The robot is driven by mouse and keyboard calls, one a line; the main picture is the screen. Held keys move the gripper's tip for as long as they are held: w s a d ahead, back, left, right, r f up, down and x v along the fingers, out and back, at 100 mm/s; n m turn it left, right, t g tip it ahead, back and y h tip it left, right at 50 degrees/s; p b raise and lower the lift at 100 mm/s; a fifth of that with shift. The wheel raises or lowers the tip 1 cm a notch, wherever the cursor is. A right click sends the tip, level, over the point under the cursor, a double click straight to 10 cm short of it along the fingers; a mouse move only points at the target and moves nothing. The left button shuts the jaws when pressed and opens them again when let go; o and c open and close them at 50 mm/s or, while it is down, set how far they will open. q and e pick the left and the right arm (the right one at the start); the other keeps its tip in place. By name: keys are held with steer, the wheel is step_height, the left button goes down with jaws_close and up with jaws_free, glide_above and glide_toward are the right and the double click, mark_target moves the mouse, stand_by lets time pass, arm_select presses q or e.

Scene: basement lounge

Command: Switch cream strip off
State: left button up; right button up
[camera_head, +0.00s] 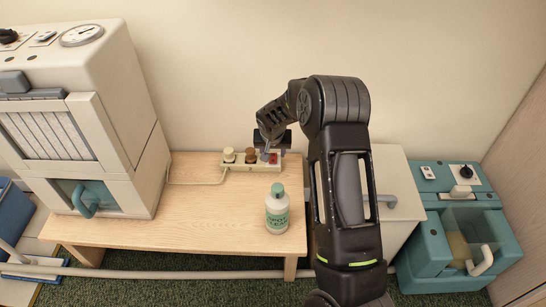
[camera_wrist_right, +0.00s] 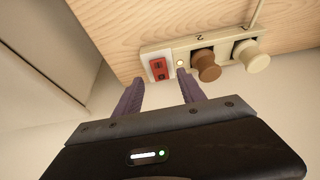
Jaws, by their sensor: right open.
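The cream power strip (camera_head: 262,167) lies at the back of the wooden table, against the wall. It also shows in the right wrist view (camera_wrist_right: 184,49). A red rocker switch (camera_wrist_right: 159,69) sits at one end, beside a small pale, bright-looking round light (camera_wrist_right: 180,63). A brown plug (camera_wrist_right: 206,66) and a cream plug (camera_wrist_right: 250,56) are in its sockets. My right gripper (camera_wrist_right: 160,88) is open and empty, its two purple fingers pointing at the switch end; contact is not visible. In the head view my right gripper (camera_head: 267,153) partly covers that end. My left gripper is out of view.
A white and green bottle (camera_head: 277,212) with a teal cap stands on the table (camera_head: 190,222) in front of the strip. A large cream machine (camera_head: 125,110) stands at left. A teal appliance (camera_head: 455,235) stands at right. The strip's cord runs left.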

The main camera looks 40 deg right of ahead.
mark_target(273, 158)
steer(key=x, duration=0.3)
steer(key=shift+f+b, duration=0.1)
steer(key=shift+b, duration=0.2)
steer(key=shift+c, duration=0.4)
jaws_close()
